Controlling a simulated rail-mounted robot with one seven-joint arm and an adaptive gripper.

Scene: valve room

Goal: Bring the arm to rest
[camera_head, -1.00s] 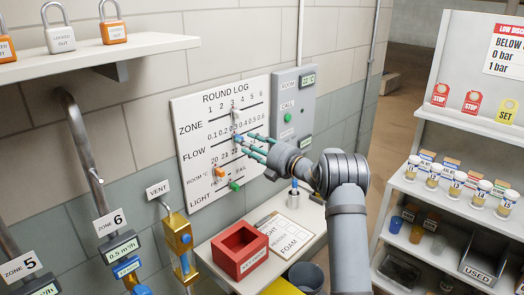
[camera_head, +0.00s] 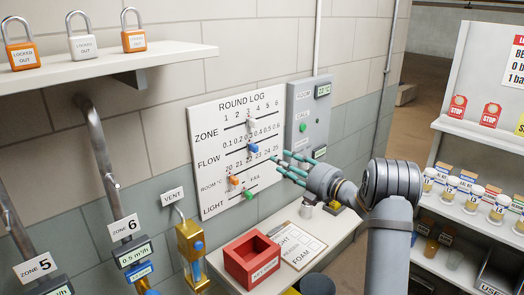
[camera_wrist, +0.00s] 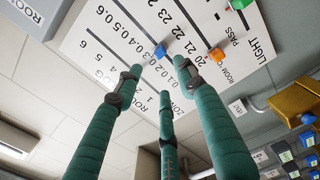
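My gripper (camera_head: 280,162) has several teal fingers, spread apart with nothing between them. It is just right of the white round log board (camera_head: 208,136), fingers pointing at the board. In the wrist view the fingers of my gripper (camera_wrist: 160,82) frame the board (camera_wrist: 118,44) from below. The board's blue slider (camera_head: 253,148) sits on the flow row, near the fingertips in the picture; I cannot tell the exact gap. A white slider (camera_head: 251,122) is on the zone row under 3, an orange slider (camera_head: 233,180) on the room temperature row, a green slider (camera_head: 249,195) on the light row.
Below, a shelf (camera_head: 335,225) holds a red box (camera_head: 251,256) and a clipboard (camera_head: 293,243). Pipes and a brass vent valve (camera_head: 191,245) are at left. A padlock shelf (camera_head: 175,56) is above; a white rack (camera_head: 455,125) stands at right.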

